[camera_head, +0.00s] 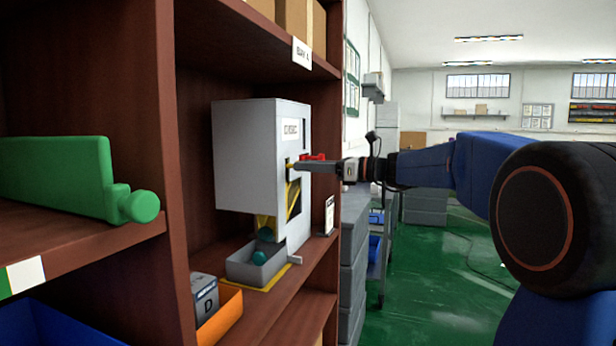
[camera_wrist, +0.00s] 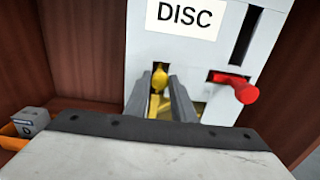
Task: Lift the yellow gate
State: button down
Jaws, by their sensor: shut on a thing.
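A grey dispenser box (camera_head: 243,155) labelled "DISC" stands on a brown shelf. Yellow parts (camera_head: 293,200) show in its side opening. A yellow knob (camera_wrist: 159,78), apparently part of the gate, sits between my gripper's fingertips (camera_wrist: 160,84) in the wrist view. My gripper (camera_head: 294,170) reaches in from the right at the dispenser's face and is shut on the yellow knob. The fingers and palm hide the lower part of the opening. A red lever (camera_wrist: 236,87) sticks out just right of the fingers; it also shows in the head view (camera_head: 312,157).
A grey tray (camera_head: 238,273) with teal round pieces sits below the dispenser on a yellow-edged base. A box marked "D" (camera_head: 206,300) stands in an orange bin (camera_head: 226,315). A green object (camera_head: 60,178) lies on the left shelf. Green floor (camera_head: 440,260) is open at right.

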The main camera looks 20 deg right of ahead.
jog(key=c, duration=1.5)
grip_release()
jog(key=v, duration=1.7)
jog(key=shift+s+d, duration=0.1)
jog(key=shift+d, duration=0.05)
